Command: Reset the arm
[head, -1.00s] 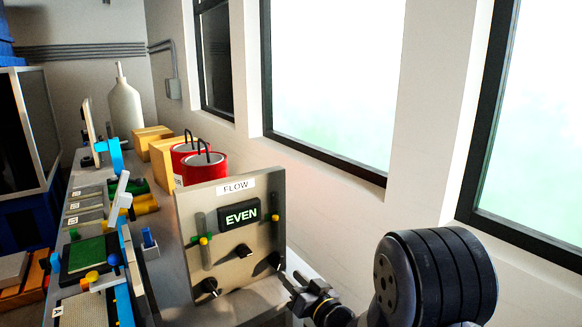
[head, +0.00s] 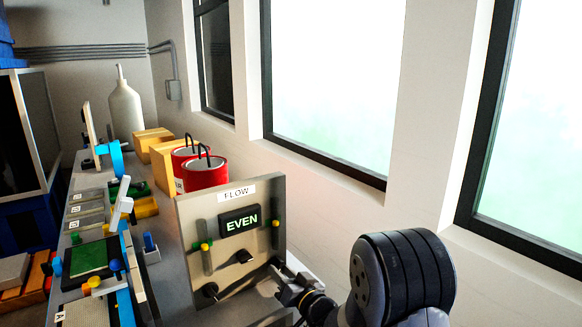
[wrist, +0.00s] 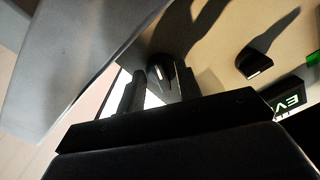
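My gripper (head: 280,284) is at the lower right edge of the upright flow panel (head: 187,232), beside the panel's right-hand black knob (head: 277,263). In the wrist view, the two dark fingers of my gripper (wrist: 157,88) stand apart. A black knob (wrist: 160,68) shows in the gap between them, at or just beyond the tips. I cannot tell whether the fingers touch it. My arm reaches in from the lower right.
Two red cans (head: 207,174) and yellow boxes (head: 150,137) stand behind the panel. A white bottle (head: 125,108) is farther back. Several trays and blue clamps crowd the bench at left. A wall with windows (head: 330,85) runs along the right.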

